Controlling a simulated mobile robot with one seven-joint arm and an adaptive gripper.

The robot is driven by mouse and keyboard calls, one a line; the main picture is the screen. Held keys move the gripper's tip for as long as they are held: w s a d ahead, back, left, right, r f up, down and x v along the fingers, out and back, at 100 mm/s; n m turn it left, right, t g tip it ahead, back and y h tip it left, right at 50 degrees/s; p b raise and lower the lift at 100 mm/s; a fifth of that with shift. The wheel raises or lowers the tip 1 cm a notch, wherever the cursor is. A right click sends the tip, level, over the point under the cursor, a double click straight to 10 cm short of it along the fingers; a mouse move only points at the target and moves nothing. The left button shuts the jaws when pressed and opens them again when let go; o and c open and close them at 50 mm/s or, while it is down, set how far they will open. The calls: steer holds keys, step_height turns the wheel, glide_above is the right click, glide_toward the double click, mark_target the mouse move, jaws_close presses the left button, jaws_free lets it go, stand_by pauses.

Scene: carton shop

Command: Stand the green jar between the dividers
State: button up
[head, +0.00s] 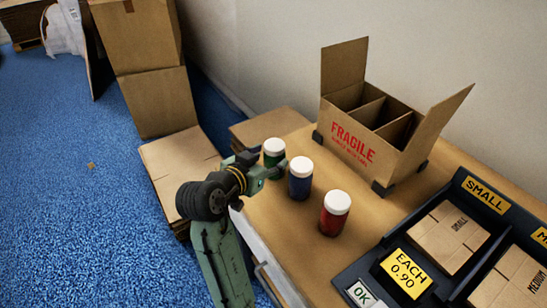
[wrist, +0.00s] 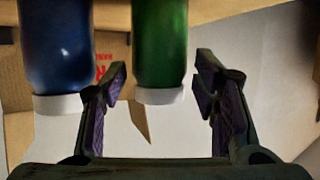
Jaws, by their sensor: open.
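The green jar (head: 273,154) with a white lid stands upright at the table's left edge, partly hidden by my gripper (head: 268,172) in the head view. In the wrist view, which shows the scene upside down, the green jar (wrist: 160,45) appears between the two open fingers of my gripper (wrist: 160,95). Gaps show on both sides, so neither finger visibly touches it. An open carton (head: 345,140) marked FRAGILE stands behind the jars. Cardboard dividers (head: 398,132) split its inside into compartments; their floors are hidden.
A blue jar (head: 300,182) stands close to the right of the green one, and a red jar (head: 334,215) farther right. The carton's flaps stick up at both ends. A dark tray (head: 380,262) of flat cartons fills the right. Bare tabletop (head: 285,235) lies in front of the jars.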

steer(key=v, duration=0.8)
steer(key=shift+b, duration=0.3)
steer(key=shift+s+a, duration=0.1)
